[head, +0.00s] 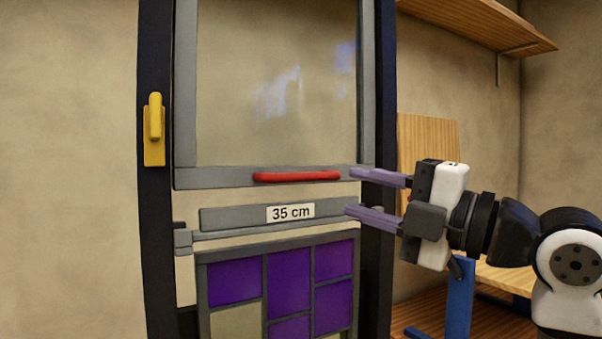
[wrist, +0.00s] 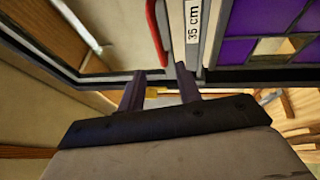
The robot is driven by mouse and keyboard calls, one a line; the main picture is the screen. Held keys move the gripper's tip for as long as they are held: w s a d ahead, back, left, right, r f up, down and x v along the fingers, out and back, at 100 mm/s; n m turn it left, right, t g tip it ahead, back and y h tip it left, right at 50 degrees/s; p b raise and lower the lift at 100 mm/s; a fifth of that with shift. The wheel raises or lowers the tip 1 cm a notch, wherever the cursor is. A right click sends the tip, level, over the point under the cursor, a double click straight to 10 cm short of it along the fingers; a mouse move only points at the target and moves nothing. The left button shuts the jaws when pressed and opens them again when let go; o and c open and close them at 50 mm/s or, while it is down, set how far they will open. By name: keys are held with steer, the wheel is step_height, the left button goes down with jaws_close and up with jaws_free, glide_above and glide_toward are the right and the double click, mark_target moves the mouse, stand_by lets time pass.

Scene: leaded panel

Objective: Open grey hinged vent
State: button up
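The grey hinged vent (head: 183,100) is a grey-framed glass pane in the upper part of a dark frame. A red handle (head: 297,177) runs along its bottom rail; it also shows in the wrist view (wrist: 156,30). Below the rail is a pale gap, then a grey bar with a "35 cm" label (head: 290,212). My gripper (head: 354,192) is open and empty at the right end of the rail and bar, right of the handle. In the wrist view its two purple fingers (wrist: 158,75) are apart, pointing at the frame. I cannot tell whether they touch it.
A yellow latch (head: 154,130) is on the left post of the dark frame (head: 153,240). A purple leaded panel (head: 290,278) stands below the bar. A wooden shelf (head: 480,20) is upper right, and a wooden bench with a blue leg (head: 459,300) is lower right.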

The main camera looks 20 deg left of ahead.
mark_target(305, 178)
steer(key=p+x, duration=0.2)
steer(key=x, duration=0.8)
steer(key=shift+w+a+p, duration=0.15)
steer(key=shift+a+p, duration=0.1)
steer(key=shift+p, duration=0.15)
jaws_close()
